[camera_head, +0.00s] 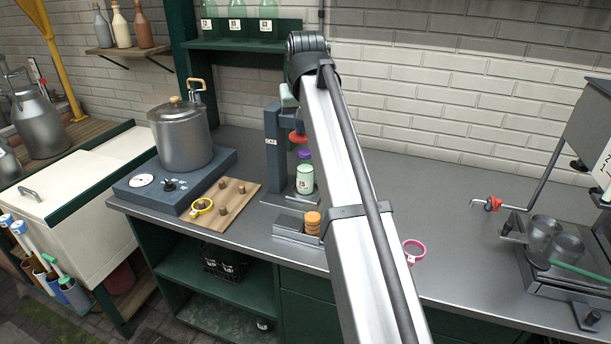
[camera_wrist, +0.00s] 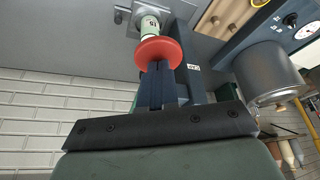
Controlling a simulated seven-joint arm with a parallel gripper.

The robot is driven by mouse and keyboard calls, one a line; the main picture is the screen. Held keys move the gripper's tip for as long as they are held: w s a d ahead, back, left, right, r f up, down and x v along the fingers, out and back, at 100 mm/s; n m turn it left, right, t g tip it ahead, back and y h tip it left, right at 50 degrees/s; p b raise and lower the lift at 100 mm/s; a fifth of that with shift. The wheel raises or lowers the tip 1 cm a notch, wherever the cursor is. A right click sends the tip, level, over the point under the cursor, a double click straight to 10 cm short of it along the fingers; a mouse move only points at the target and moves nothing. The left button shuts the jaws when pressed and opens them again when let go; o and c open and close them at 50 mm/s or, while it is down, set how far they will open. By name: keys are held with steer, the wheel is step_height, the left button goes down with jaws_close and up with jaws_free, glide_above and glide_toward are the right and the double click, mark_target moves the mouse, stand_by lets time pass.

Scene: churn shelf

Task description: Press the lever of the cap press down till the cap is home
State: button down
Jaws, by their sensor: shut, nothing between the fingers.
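The cap press (camera_head: 272,150) is a dark blue upright frame on the counter, with a red round part (camera_head: 298,137) at its front. A bottle (camera_head: 304,180) of pale green with a purple cap (camera_head: 304,155) stands upright on its base, under the red part. In the wrist view the red part (camera_wrist: 158,50) hides the cap and overlaps the bottle (camera_wrist: 150,25). My gripper (camera_wrist: 163,72) is shut and empty, its fingertips at the edge of the red part; I cannot tell if they touch. In the head view my arm hides part of the press.
A steel pot (camera_head: 182,138) stands on a blue hotplate at left, beside a wooden board (camera_head: 222,205) with a yellow ring. Orange discs (camera_head: 312,222) are stacked in front of the press. The counter behind is clear.

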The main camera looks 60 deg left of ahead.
mark_target(301, 141)
steer(key=shift+f, duration=0.1)
steer(key=shift+f, duration=0.8)
steer(key=shift+f, duration=0.8)
steer(key=shift+f, duration=0.75)
